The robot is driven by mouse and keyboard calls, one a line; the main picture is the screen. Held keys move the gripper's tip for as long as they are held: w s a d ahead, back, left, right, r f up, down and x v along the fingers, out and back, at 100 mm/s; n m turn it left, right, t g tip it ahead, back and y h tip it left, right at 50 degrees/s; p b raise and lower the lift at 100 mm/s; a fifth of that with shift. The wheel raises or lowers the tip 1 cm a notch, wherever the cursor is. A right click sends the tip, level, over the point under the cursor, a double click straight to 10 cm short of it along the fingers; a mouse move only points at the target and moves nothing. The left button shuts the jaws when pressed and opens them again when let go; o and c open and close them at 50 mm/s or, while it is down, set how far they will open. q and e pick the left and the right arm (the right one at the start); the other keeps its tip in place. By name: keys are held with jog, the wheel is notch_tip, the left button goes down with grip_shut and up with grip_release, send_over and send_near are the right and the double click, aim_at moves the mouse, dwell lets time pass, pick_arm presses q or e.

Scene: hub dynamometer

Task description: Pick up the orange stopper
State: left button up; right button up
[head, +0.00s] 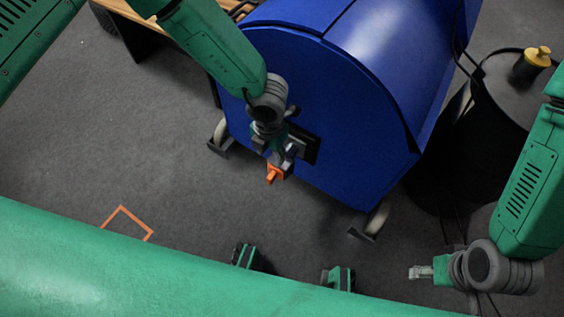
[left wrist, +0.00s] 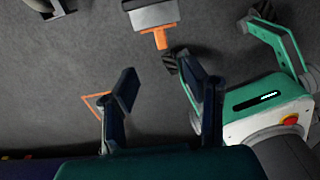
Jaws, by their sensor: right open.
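The orange stopper (head: 273,174) sits at the lower front of the blue machine (head: 300,110), just below my left gripper (head: 285,152) in the head view. In the left wrist view, the orange stopper (left wrist: 161,38) hangs from the edge of a grey block (left wrist: 152,14), beyond the fingertips. My left gripper (left wrist: 160,85) has its two dark fingers spread apart, with nothing between them. The stopper appears clear of both fingers. In the head view, the arm hides part of the machine's front. My right gripper (head: 420,272) is open at the lower right, away from the machine.
The blue machine stands on grey-white feet. A black drum (head: 505,95) with a yellow knob (head: 538,57) stands at the right. A wooden table (head: 135,18) is at the upper left. An orange outline (head: 125,210) marks the grey floor, which is clear at left.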

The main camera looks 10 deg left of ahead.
pick_arm(q)
jog(key=b, duration=0.2)
send_over(271, 175)
jog(key=d, duration=0.1)
notch_tip(271, 175, down, 5)
jog(key=f, duration=0.1)
jog(key=a+f+b, duration=0.1)
jog(key=f, duration=0.1)
jog(key=shift+w+f, duration=0.1)
jog(key=shift+f, duration=0.05)
jog(key=shift+a+f, duration=0.15)
jog(key=shift+a, duration=0.05)
jog(key=shift+f, duration=0.2)
jog(key=f+b, duration=0.1)
jog(key=f, duration=0.1)
jog(key=d+f+b, duration=0.1)
jog(key=f+b, duration=0.1)
jog(key=shift+f, duration=0.35)
jog(key=shift+a, duration=0.25)
jog(key=shift+c, duration=0.4)
jog(key=shift+a, duration=0.15)
grip_shut()
pick_arm(e)
notch_tip(271, 175, down, 6)
jog(key=shift+d, duration=0.25)
